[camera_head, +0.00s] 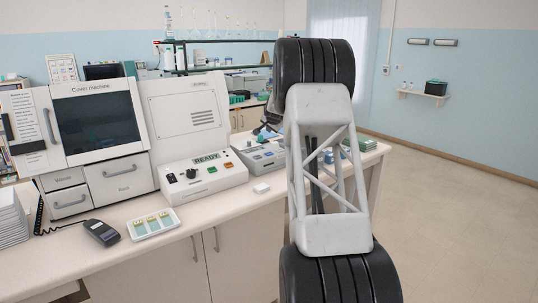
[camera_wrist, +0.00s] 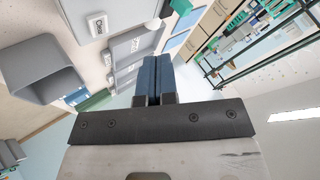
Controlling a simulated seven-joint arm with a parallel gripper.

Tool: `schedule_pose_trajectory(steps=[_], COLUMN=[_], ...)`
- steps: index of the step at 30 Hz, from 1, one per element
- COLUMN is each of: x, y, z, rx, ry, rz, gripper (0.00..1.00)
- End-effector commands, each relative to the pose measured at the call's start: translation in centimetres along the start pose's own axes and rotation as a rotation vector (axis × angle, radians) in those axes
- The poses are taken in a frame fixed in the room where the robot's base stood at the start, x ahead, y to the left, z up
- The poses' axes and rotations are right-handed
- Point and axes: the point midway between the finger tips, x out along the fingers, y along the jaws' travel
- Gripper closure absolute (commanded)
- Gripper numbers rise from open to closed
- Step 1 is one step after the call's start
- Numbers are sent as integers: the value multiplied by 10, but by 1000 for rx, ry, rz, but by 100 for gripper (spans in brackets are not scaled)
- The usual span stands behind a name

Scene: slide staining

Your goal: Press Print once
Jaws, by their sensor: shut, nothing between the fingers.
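The Print button cannot be told for certain in either view. In the camera_head view a white control panel (camera_head: 203,177) has a READY display (camera_head: 206,158), a dark knob, a green button (camera_head: 212,170) and an orange button (camera_head: 228,165); their labels are too small to read. A grey keyed device (camera_head: 258,155) stands right of it. My gripper is mostly hidden behind my arm there, a dark part showing above the grey device. In the wrist view my gripper (camera_wrist: 154,62) has its two blue fingers together, empty, in front of a grey panel (camera_wrist: 130,47).
The Cover machine (camera_head: 100,122) stands at the left. A slide tray (camera_head: 154,224), a black handset (camera_head: 102,232) and a small white block (camera_head: 261,188) lie on the counter. A grey bin (camera_wrist: 42,70) and a small labelled white block (camera_wrist: 97,25) show in the wrist view.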

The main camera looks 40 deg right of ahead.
Motion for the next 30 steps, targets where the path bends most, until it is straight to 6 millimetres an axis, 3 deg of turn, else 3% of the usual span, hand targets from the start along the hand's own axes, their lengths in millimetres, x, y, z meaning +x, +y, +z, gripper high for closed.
schedule_pose_trajectory(steps=[30], x=[57], y=[42], z=[42], rx=[0], ry=[-1], rz=[0], gripper=[100])
